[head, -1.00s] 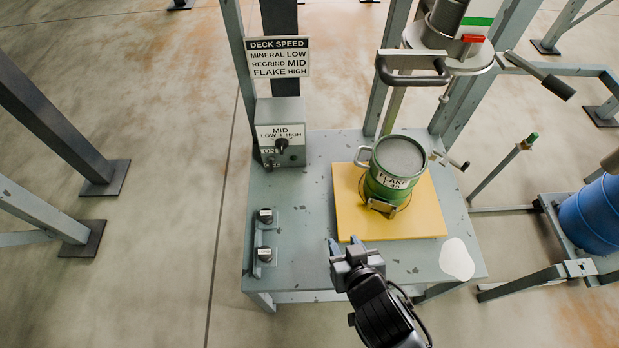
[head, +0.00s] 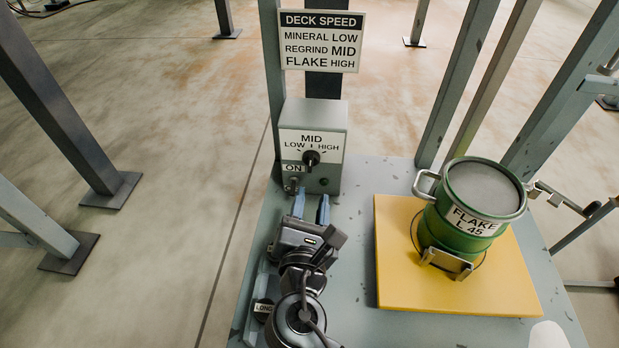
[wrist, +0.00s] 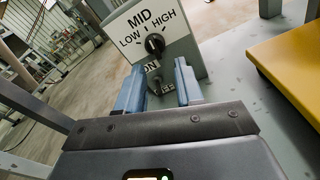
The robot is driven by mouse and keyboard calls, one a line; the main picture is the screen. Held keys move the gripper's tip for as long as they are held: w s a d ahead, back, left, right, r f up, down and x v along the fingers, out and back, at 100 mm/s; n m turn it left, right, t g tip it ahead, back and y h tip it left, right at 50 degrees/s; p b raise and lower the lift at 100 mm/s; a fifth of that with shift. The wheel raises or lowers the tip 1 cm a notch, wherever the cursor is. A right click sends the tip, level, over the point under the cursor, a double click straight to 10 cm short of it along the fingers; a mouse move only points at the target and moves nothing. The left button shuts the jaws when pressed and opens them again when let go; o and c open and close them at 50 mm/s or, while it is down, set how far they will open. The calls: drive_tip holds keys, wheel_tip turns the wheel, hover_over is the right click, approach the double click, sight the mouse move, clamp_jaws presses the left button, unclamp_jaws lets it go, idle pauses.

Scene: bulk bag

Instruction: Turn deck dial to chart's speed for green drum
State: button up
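The deck dial (head: 311,158) is a black knob on the grey control box (head: 327,115), with LOW, MID and HIGH marked around it. In the wrist view the dial (wrist: 155,43) has a white mark that appears to point up toward MID. The chart (head: 320,41) above reads MINERAL LOW, REGRIND MID, FLAKE HIGH. The green drum (head: 462,232) is labelled FLAKE L 45 and stands upright on a yellow plate. My gripper (head: 309,208) is open and empty, just in front of and below the dial, apart from it. Its blue fingers frame the box's lower face in the wrist view (wrist: 158,90).
An ON label (head: 293,168) and a small switch (head: 291,186) sit below left of the dial.

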sight(311, 161)
drive_tip(key=w+n, duration=0.1)
drive_tip(key=w, duration=0.2)
drive_tip(key=w+b, duration=0.1)
drive_tip(key=w, duration=0.2)
drive_tip(key=w+n+b, duration=0.1)
drive_tip(key=w, duration=0.2)
drive_tip(key=shift+a+r+n+t, duration=0.2)
drive_tip(key=shift+a+n+t, duration=0.1)
drive_tip(key=shift+a+t, duration=0.1)
drive_tip(key=shift+c, duration=0.3)
clamp_jaws()
